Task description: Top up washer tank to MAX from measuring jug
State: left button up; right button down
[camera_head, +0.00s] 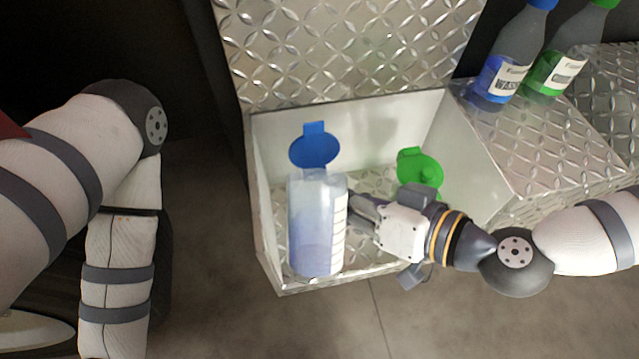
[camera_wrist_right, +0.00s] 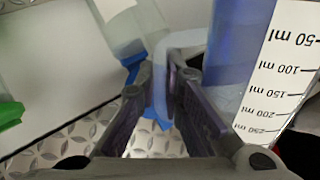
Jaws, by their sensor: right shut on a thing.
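The measuring jug (camera_head: 318,235), clear with a printed scale and blue liquid low inside, looks roughly upright at the front of the open metal bay. My right gripper (camera_head: 358,208) is shut on the jug's handle from the right; the handle (camera_wrist_right: 182,60) shows between its fingers in the right wrist view, with the jug's scale (camera_wrist_right: 285,75) beside it. Behind the jug, a blue flip cap (camera_head: 314,147) stands open; the tank body below it is mostly hidden by the jug. The liquid level in the tank cannot be read. My left gripper is out of view.
A green cap (camera_head: 420,168) stands in the bay to the right, behind my right gripper. A blue bottle (camera_head: 507,60) and a green bottle (camera_head: 562,62) stand on the metal ledge at upper right.

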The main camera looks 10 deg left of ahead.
aim_at(342, 229)
jog(key=shift+s+r+m+g+h+p, duration=0.3)
jog(key=shift+s+r+m+g+p, duration=0.15)
jog(key=shift+m+g+p, duration=0.5)
jog(key=shift+s+f+g, duration=0.2)
jog(key=shift+f+g, duration=0.25)
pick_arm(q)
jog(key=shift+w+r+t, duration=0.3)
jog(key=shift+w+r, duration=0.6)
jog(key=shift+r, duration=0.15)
pick_arm(e)
jog(key=shift+s, duration=0.1)
jog(key=shift+s+f+m+g, duration=0.1)
jog(key=shift+f+m+g, duration=0.15)
jog(key=shift+g, duration=0.15)
jog(key=shift+s+f+m+g, duration=0.3)
jog(key=shift+f+m+g, duration=0.15)
jog(key=shift+g, duration=0.15)
jog(key=shift+r, duration=0.1)
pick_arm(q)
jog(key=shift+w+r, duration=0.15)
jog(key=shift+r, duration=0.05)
pick_arm(e)
jog(key=shift+s+g, duration=0.3)
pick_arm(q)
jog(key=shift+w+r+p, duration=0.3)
pick_arm(e)
jog(key=shift+r+m+g, duration=0.25)
jog(key=shift+m+g, duration=0.1)
jog(key=shift+g, duration=0.05)
